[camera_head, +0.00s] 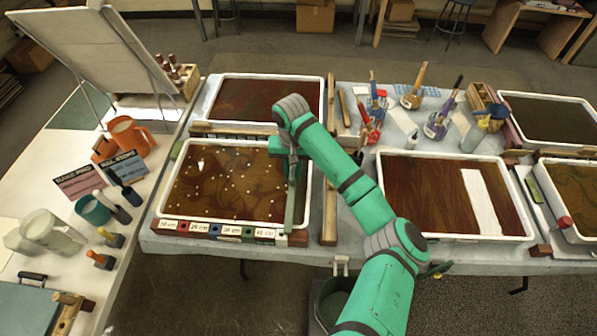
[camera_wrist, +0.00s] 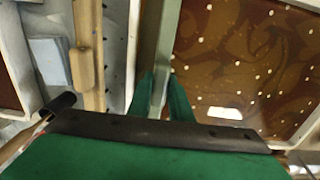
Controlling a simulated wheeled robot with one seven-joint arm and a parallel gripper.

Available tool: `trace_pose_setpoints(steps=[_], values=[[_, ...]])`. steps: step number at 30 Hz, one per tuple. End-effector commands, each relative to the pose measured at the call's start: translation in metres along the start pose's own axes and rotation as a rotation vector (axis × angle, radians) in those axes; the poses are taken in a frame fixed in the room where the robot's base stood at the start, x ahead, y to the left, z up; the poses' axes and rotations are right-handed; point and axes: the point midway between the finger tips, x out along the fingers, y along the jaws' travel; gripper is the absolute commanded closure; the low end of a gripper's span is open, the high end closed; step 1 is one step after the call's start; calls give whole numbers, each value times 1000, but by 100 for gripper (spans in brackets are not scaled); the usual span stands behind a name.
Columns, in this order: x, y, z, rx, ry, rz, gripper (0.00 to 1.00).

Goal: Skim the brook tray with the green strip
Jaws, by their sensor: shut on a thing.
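My gripper (camera_head: 287,158) is shut on a long grey-green strip (camera_head: 297,199), which runs along the right inner side of a white tray (camera_head: 160,203). The tray holds brown marbled liquid dotted with pale specks. In the wrist view, the strip (camera_wrist: 166,40) stands between my green fingers (camera_wrist: 160,98), with the speckled liquid (camera_wrist: 245,65) to its right. I cannot tell whether the strip touches the liquid. Part of the tray's right side is hidden by my arm. No readable name shows on the tray.
Labelled coloured blocks (camera_head: 215,230) line the tray's front edge. A wooden rail (camera_head: 330,205) lies to its right. Another tray (camera_head: 403,237) with brown liquid and a white band stands farther right. A dark-filled tray (camera_head: 268,77) is behind. Brushes and jars (camera_head: 413,98) crowd the back right.

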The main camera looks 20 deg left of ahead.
Motion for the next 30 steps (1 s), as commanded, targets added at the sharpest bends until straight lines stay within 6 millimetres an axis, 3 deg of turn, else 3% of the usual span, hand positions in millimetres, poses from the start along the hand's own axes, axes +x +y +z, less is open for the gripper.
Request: trace_pose_setpoints(steps=[30], values=[[0,-60,0,1,0,0,99]])
